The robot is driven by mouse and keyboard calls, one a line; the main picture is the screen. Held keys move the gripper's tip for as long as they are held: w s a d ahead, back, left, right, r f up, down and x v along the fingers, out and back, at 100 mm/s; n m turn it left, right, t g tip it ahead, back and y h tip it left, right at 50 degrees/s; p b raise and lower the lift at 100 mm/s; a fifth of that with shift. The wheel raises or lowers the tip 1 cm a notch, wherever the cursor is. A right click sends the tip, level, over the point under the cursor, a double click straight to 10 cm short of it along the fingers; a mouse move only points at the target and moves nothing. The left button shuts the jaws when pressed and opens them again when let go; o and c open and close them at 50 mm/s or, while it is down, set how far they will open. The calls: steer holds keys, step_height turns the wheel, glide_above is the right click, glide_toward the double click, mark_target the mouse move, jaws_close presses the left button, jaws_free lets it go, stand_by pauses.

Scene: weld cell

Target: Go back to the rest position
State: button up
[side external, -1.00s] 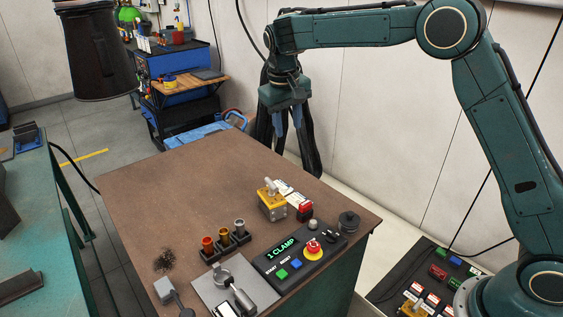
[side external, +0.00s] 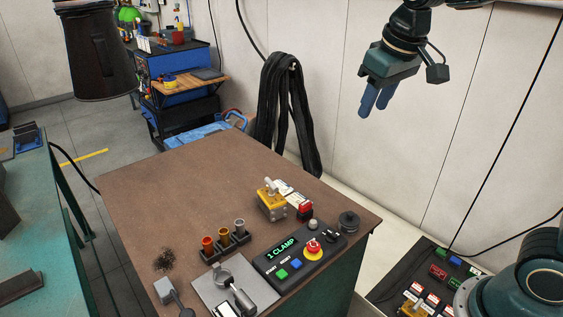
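My gripper (side external: 374,108) hangs in the upper right of the side external view, in front of the pale wall panels. Its two blue fingers point down and a little left. A gap shows between them and nothing is held. The gripper is high above and beyond the brown-topped table (side external: 165,170), well clear of everything on it. Most of my arm is out of the frame at the top right.
A control box (side external: 298,258) reading "1 CLAMP", a yellow switch block (side external: 271,205), several nozzles in a rack (side external: 226,246) and a grey clamp plate (side external: 210,292) stand on the table. Black hoses (side external: 288,110) hang on the wall. A dark cylinder (side external: 97,50) hangs upper left.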

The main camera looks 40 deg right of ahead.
steer(key=s+f+t, duration=0.1)
steer(key=s+f, duration=0.1)
steer(key=s, duration=0.6)
steer(key=s+a+f+t+y, duration=0.1)
steer(key=s+f, duration=0.2)
steer(key=s, duration=0.5)
steer(key=shift+s+n, duration=0.4)
